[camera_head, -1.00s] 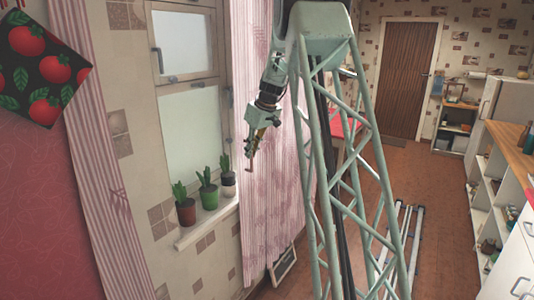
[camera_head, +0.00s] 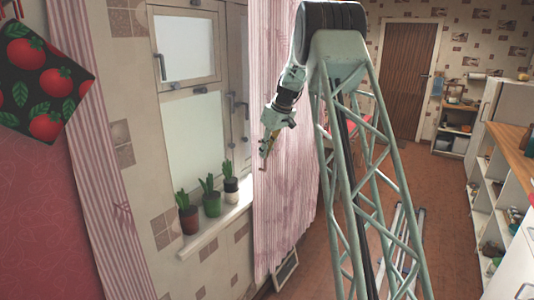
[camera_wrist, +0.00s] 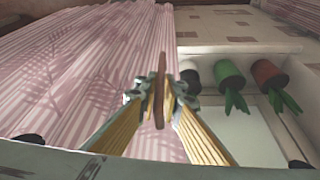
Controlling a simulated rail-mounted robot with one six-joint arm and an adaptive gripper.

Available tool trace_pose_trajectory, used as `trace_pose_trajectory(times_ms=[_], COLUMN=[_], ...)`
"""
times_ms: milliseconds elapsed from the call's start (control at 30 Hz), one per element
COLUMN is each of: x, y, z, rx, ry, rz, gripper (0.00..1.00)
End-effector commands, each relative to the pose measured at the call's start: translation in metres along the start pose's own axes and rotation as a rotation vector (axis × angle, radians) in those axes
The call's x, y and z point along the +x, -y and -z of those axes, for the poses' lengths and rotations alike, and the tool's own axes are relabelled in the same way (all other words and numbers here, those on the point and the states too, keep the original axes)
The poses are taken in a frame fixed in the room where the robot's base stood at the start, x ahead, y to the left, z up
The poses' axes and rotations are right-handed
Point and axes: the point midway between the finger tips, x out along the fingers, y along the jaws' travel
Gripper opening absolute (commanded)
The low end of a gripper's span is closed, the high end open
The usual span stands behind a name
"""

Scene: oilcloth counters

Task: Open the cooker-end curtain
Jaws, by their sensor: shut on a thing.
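The far pink striped curtain (camera_head: 285,200) hangs at the right side of the window, and it also fills the left of the wrist view (camera_wrist: 80,85). My gripper (camera_head: 265,158) is at this curtain's window-side edge, about halfway up. In the wrist view my gripper (camera_wrist: 160,90) is shut on a narrow brown-red strip (camera_wrist: 160,72) beside the curtain's edge. How the strip joins the cloth is not clear. The near striped curtain (camera_head: 95,150) hangs gathered left of the window (camera_head: 195,135). No cooker can be made out.
Several potted cacti (camera_head: 211,203) stand on the window sill (camera_head: 215,232), close to the far curtain's edge. A framed thing (camera_head: 286,270) leans low by the wall. Shelves and a counter (camera_head: 510,145) line the right side, with open floor (camera_head: 435,200) between.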

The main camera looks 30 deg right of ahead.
Motion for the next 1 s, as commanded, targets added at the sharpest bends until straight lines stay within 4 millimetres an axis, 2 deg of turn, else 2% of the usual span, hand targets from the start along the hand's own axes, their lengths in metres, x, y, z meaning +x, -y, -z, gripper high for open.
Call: trace_pose_trajectory(times_ms=[33,67,200,667,1000], x=[0.000,0.000,0.000,-0.004,-0.034], y=[0.000,0.000,0.000,0.000,-0.001], z=[0.000,0.000,0.000,0.000,0.000], rx=[0.000,0.000,0.000,0.001,0.001], ry=[0.000,0.000,0.000,-0.001,-0.002], rz=[0.000,0.000,0.000,0.000,-0.001], gripper=[0.00,0.09,0.21,0.21,0.21])
